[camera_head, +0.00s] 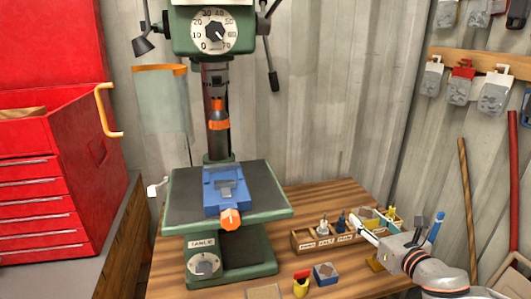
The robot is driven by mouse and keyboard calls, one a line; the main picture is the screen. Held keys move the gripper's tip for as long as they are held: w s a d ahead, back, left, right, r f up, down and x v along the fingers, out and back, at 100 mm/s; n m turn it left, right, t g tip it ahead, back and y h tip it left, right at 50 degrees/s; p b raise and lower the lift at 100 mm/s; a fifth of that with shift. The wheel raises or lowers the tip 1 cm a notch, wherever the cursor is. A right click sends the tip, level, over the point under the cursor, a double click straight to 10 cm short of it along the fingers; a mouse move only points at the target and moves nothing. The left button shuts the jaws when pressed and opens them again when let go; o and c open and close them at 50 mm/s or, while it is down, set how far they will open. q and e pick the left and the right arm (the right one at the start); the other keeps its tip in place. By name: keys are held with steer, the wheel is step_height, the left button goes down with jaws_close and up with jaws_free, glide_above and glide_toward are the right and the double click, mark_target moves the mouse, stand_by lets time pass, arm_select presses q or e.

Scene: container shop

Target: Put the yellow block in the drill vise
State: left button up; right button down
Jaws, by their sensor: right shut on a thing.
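The yellow block (376,264) shows as a small dark-yellow patch at the fingers of my right gripper (379,251), low over the right part of the bench. The gripper is shut on it, and its body hides part of the block. The blue drill vise (212,203) lies on the drill press table, with its orange handle (230,219) toward the front. Its jaws look empty. The right gripper is to the right of the vise and apart from it. My left gripper is not in view.
A wooden organizer (306,243) with small parts stands behind the right gripper. A blue-sided block (326,273) and a yellow-red item (301,284) stand at the front. The drill chuck (218,120) hangs above the vise. A red tool chest (45,180) is at left.

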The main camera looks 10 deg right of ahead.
steer(key=s+a+f+m+h, duration=0.1)
steer(key=s+a+f, duration=0.1)
steer(key=s+a, duration=1)
steer(key=shift+s+a, duration=0.25)
steer(key=shift+s, duration=0.15)
steer(key=shift+f, duration=0.1)
